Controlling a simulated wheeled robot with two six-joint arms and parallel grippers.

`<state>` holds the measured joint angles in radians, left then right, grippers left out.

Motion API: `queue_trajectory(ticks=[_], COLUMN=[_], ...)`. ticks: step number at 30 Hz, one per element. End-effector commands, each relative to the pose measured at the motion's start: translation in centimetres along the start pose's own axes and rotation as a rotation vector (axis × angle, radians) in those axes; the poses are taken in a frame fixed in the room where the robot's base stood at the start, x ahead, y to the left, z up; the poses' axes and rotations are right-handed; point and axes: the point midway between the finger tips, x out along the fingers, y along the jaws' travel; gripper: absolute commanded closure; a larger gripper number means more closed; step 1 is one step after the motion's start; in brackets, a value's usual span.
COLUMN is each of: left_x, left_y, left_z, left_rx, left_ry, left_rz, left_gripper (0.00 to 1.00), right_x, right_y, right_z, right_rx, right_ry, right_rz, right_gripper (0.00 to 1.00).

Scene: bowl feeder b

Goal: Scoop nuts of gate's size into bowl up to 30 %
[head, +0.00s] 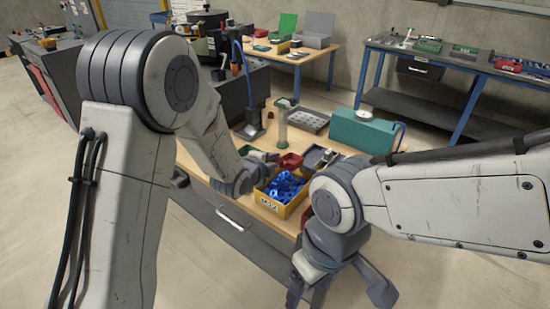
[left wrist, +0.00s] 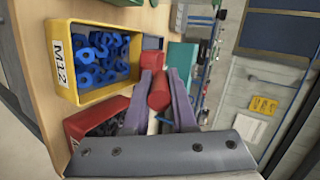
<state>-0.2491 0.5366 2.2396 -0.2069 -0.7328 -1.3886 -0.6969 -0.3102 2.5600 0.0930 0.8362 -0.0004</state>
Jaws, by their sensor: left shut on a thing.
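My left gripper (head: 266,162) is over the bench, just behind the yellow bin (head: 266,202) labelled M12. In the left wrist view its fingers (left wrist: 164,95) are closed around a red cylindrical part, which looks like the handle of the red scoop (left wrist: 158,90). The red scoop's cup seems to show in the head view (head: 291,160). Blue nuts (head: 284,186) fill much of the yellow bin; they also show in the left wrist view (left wrist: 102,58). My right gripper (head: 340,293) hangs open and empty in front of the bench. I cannot make out the bowl's inside.
A red bin (left wrist: 92,118) with dark contents stands beside the yellow one. A teal box (head: 362,132) with a round white top, a grey tray (head: 308,121) and a dark stand (head: 252,120) are on the bench (head: 196,160). A black machine (head: 203,45) stands behind my left arm.

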Motion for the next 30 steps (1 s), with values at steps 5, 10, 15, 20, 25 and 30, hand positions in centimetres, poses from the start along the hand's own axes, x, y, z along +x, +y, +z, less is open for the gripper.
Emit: queue_trajectory(ticks=[5,10,15,20,25,30], left_x=[1.1,2.2,3.3,4.2,4.7,4.8], left_y=[1.9,3.6,5.7,7.3,8.3,8.4], left_z=[0.2,0.3,0.4,0.5,0.6,0.6], left_rx=[0.002,0.006,0.008,0.008,0.008,0.008], left_ry=[-0.005,-0.006,-0.006,-0.005,-0.005,-0.005], left_rz=[0.015,0.033,0.033,0.033,0.032,0.032], left_gripper=[1.00,1.00,1.00,1.00,1.00,1.00], right_x=[1.0,1.8,4.1,5.9,7.0,7.1], right_y=[0.1,0.1,0.3,0.4,0.5,0.5], right_z=[0.1,0.1,0.2,0.3,0.4,0.4], right_rx=[0.000,0.000,0.000,0.000,0.000,0.000], right_ry=[0.000,0.000,0.000,0.000,0.000,0.000], right_rz=[0.000,0.000,0.000,0.000,0.000,0.000], right_gripper=[0.29,0.29,0.29,0.29,0.29,0.29])
